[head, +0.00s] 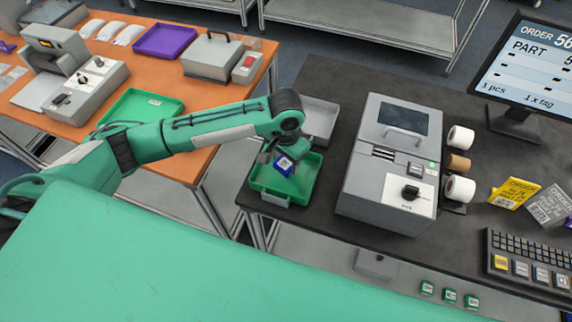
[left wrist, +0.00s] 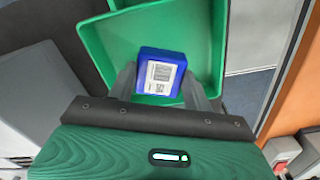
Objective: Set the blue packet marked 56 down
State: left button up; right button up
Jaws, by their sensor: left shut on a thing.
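The blue packet (head: 284,163) carries a white label and shows in the head view over the green tray on the dark table. In the left wrist view the packet (left wrist: 160,72) has its label facing the camera, with a number that looks like 56. My left gripper (head: 283,154) is shut on the packet, its grey fingers (left wrist: 158,82) on either side of it. The green tray (head: 263,186) lies below the packet; whether the packet touches its floor I cannot tell. My right gripper is not in view.
A grey label machine (head: 388,165) stands to the right of the tray, with label rolls (head: 460,163) beside it. A grey tray (head: 320,118) sits behind the green one. The orange table (head: 205,100) at left holds another green tray (head: 140,108) and a purple tray (head: 166,41).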

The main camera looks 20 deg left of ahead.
aim_at(286, 162)
pick_arm(q)
jog(key=shift+f, duration=1.9)
jog(key=shift+p, duration=0.3)
jog(key=o, duration=1.1)
jog(key=shift+f, duration=0.1)
jog(key=shift+c, duration=0.2)
